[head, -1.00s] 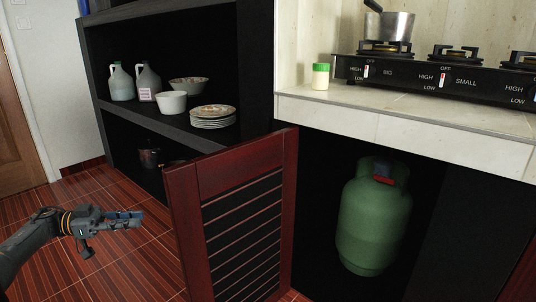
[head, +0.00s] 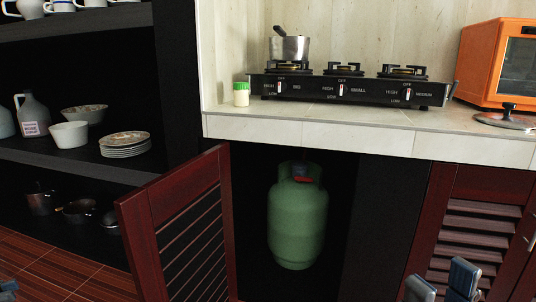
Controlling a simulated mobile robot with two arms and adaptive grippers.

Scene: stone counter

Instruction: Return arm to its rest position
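My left gripper (head: 8,290) shows only as a small grey-blue piece at the bottom left corner, over the red floor. The rest of it is cut off by the frame, so its opening is not visible. My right gripper (head: 442,284) shows at the bottom right edge, in front of the closed louvered cabinet door. Its two grey-blue fingers stand apart with nothing seen between them. Its base is below the frame.
The red louvered cabinet door (head: 183,225) stands open towards me. Inside is a green gas cylinder (head: 297,222). Above are the stone counter (head: 310,115), a black stove (head: 340,91) with a pot and an orange oven (head: 502,65). Dark shelves with dishes are at left.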

